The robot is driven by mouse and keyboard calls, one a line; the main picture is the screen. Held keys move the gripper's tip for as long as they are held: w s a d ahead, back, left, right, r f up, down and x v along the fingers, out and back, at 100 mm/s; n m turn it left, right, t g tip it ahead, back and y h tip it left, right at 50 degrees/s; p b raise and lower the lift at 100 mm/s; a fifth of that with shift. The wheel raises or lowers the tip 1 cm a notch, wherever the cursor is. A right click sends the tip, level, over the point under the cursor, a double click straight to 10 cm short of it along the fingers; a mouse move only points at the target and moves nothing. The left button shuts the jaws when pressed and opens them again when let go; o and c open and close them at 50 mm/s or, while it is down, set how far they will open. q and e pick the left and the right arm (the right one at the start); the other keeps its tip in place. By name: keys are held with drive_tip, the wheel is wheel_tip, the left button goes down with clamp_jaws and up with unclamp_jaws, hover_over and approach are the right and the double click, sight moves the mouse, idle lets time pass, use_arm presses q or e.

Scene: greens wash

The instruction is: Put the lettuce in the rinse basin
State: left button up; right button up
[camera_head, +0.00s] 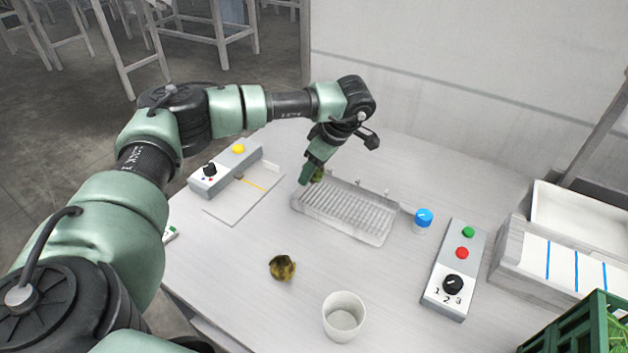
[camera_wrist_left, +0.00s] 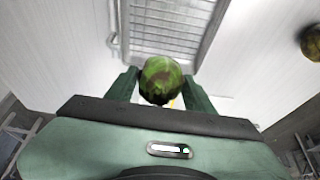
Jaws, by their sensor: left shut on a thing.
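My left gripper (camera_head: 312,176) is shut on a green lettuce (camera_wrist_left: 162,80) with brown patches. In the head view only a small part of this lettuce (camera_head: 318,174) shows beside the fingers. The gripper points down at the left end of a grey rectangular basin with a ribbed floor (camera_head: 350,213). The ribbed basin also shows ahead of the fingers in the wrist view (camera_wrist_left: 168,25). I cannot tell whether the lettuce touches the basin. My right gripper is not in view.
A yellow-brown leafy lump (camera_head: 282,268) lies on the table, with a white cup (camera_head: 344,316) to its right. A button box (camera_head: 455,270) and a blue-capped jar (camera_head: 423,221) stand right of the basin. A grey panel with a knob (camera_head: 225,172) is left. A green crate (camera_head: 575,330) holds greens.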

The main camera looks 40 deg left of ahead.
sight(313, 195)
use_arm(q)
drive_tip(key=shift+f, duration=0.6)
wheel_tip(313, 195, down, 3)
drive_tip(key=shift+f+p, duration=0.15)
drive_tip(key=shift+p, duration=0.25)
drive_tip(key=shift+f, duration=0.3)
drive_tip(key=shift+f, duration=0.2)
drive_tip(key=o, duration=1.3)
drive_tip(key=shift+o, duration=0.5)
drive_tip(key=shift+r, duration=0.15)
